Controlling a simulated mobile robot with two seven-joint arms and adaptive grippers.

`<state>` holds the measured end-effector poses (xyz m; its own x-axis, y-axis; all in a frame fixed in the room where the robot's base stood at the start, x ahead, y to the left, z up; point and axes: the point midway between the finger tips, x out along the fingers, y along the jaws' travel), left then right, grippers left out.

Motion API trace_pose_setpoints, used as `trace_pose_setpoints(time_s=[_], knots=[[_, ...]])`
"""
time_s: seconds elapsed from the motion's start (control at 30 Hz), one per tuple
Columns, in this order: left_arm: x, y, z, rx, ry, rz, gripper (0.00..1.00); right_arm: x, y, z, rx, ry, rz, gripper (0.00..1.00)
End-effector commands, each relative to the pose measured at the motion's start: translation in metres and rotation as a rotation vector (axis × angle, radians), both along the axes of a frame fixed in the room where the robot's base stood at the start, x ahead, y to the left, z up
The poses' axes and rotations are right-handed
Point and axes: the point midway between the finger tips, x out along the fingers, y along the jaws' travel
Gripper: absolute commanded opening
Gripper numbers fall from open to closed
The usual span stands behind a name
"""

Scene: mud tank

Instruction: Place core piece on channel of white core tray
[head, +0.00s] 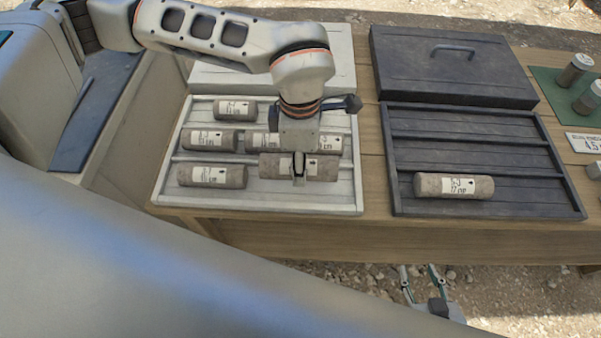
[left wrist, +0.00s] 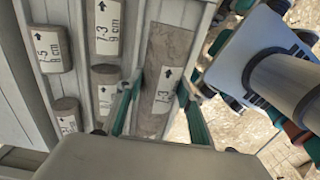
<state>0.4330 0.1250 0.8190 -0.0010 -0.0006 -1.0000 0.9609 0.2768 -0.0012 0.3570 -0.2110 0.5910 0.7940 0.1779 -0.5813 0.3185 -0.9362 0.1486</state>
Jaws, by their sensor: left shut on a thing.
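The white core tray (head: 170,180) lies on the table, with several labelled core pieces in its channels. My left gripper (head: 298,177) is over the tray's front right part, shut on a grey-brown core piece (head: 270,165). That core piece also shows between the fingers in the left wrist view (left wrist: 166,55). It lies along the front channel, right of another core piece (head: 212,176); I cannot tell whether it touches the channel floor. It partly hides the core pieces behind it. My right gripper (head: 420,276) is open and empty, low beyond the table's front edge.
A dark tray (head: 470,160) holds one core piece (head: 453,186) in its front channel; its other channels are empty. A dark lid (head: 450,75) and a pale lid (head: 230,77) lie behind the trays. Small jars (head: 574,70) stand on a green mat at right.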

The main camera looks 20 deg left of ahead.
Motion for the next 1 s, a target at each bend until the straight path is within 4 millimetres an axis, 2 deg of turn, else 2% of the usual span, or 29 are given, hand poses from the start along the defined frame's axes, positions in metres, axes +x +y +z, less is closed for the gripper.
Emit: trace_pose_setpoints(time_s=[0.23, 0.53, 0.93, 0.97, 1.0], knots=[[0.001, 0.0, -0.011, 0.0, -0.002, 0.0, 0.0, 0.002, -0.001, 0.0, -0.002, -0.002, 0.0, 0.4], [0.0, -0.001, -0.047, -0.001, 0.0, -0.001, 0.0, 0.003, -0.001, -0.006, -0.008, 0.0, 0.001, 0.4], [0.001, -0.001, -0.05, -0.001, -0.003, -0.001, 0.0, 0.003, -0.002, -0.005, -0.009, -0.001, 0.001, 0.4], [0.0, 0.0, -0.051, 0.0, -0.001, -0.001, 0.44, 0.003, -0.002, -0.005, -0.009, -0.001, 0.001, 0.4], [0.0, 0.0, -0.051, 0.001, -0.002, -0.001, 0.44, 0.003, -0.002, -0.005, -0.009, -0.001, 0.001, 0.4]])
